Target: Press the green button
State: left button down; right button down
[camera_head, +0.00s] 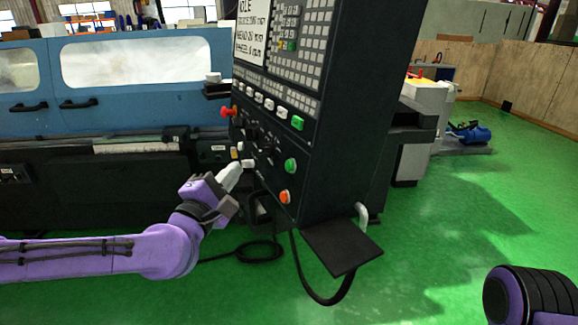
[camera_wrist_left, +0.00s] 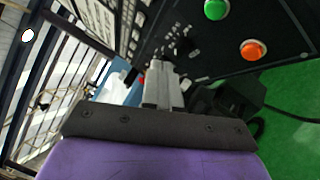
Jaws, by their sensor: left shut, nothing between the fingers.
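A round green button (camera_head: 291,165) sits on the lower front of the dark control panel (camera_head: 345,130), above an orange button (camera_head: 285,196). In the left wrist view the green button (camera_wrist_left: 216,9) is at the top edge, with the orange button (camera_wrist_left: 253,49) to its lower right. My left gripper (camera_head: 241,167) is shut and empty. Its pale fingertips are close to the panel's lower left part, to the left of the green button and apart from it. In the left wrist view its fingers (camera_wrist_left: 161,75) point towards the panel. My right gripper is out of view.
A red knob (camera_head: 228,112) sticks out at the panel's left edge. A square green key (camera_head: 297,123) ends a row of pale keys above. A dark flat plate (camera_head: 342,246) juts out below the panel. A blue machine (camera_head: 130,85) stands behind. Green floor is open at right.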

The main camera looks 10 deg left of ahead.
aim_at(290, 166)
pick_arm(q)
jog(key=w+d+f+b, duration=0.1)
jog(key=w+d+b, duration=0.2)
jog(key=w+d, duration=0.2)
jog(key=shift+w+d+f, duration=0.2)
jog(key=shift+d+f, duration=0.15)
jog(key=shift+d, duration=0.6)
dwell(1.6)
jog(key=shift+w+d, duration=0.2)
jog(key=shift+d, duration=0.15)
jog(key=shift+w+d+f+b, duration=0.15)
jog(key=shift+w+d+b, duration=0.1)
jog(key=shift+d+b, duration=0.1)
dwell(0.6)
jog(key=shift+s+a, duration=0.1)
jog(key=shift+a, duration=0.1)
jog(key=shift+s+a, duration=0.45)
jog(key=shift+a, duration=0.05)
